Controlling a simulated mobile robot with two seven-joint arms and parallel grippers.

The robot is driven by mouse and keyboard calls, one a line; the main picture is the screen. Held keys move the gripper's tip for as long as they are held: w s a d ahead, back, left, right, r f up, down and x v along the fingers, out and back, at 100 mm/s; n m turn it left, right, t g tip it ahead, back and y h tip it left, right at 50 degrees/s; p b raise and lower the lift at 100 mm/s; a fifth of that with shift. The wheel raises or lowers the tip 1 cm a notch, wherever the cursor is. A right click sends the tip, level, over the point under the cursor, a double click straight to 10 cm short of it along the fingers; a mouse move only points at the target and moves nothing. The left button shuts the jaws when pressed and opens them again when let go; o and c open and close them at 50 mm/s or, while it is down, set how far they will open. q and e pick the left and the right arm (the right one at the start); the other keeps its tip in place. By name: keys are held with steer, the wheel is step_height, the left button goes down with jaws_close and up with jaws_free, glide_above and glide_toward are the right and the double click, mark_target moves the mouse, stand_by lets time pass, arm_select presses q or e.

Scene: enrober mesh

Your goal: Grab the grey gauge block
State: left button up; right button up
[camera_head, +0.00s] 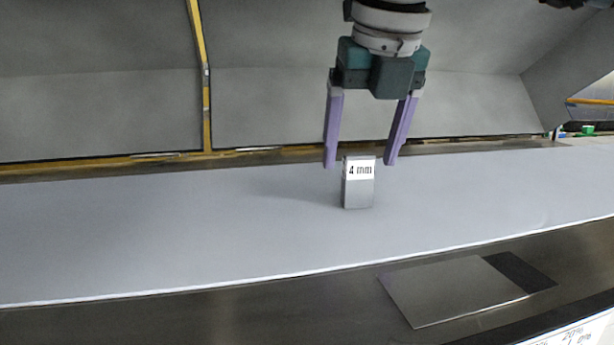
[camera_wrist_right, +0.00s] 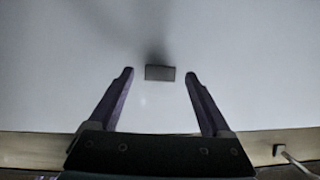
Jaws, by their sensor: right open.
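The grey gauge block (camera_head: 358,192) stands upright on the pale belt surface in the head view, with a white "4 mm" label near its top. My right gripper (camera_head: 358,164) is open, its two purple fingers pointing down above and around the top of the block. In the right wrist view the block (camera_wrist_right: 160,73) shows as a small dark rectangle between and slightly beyond the tips of the open fingers (camera_wrist_right: 160,74). No contact between fingers and block shows. My left gripper is not in view.
The pale belt (camera_head: 150,235) is clear on both sides of the block. A metal plate (camera_head: 450,290) lies on the dark front ledge. Grey panels with a yellow frame (camera_head: 203,75) stand behind. A pale cable (camera_wrist_right: 298,162) shows in the right wrist view.

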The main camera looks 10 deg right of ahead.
mark_target(361, 156)
steer(key=x, duration=0.3)
steer(key=shift+f, duration=0.15)
steer(key=shift+c, duration=0.4)
jaws_close()
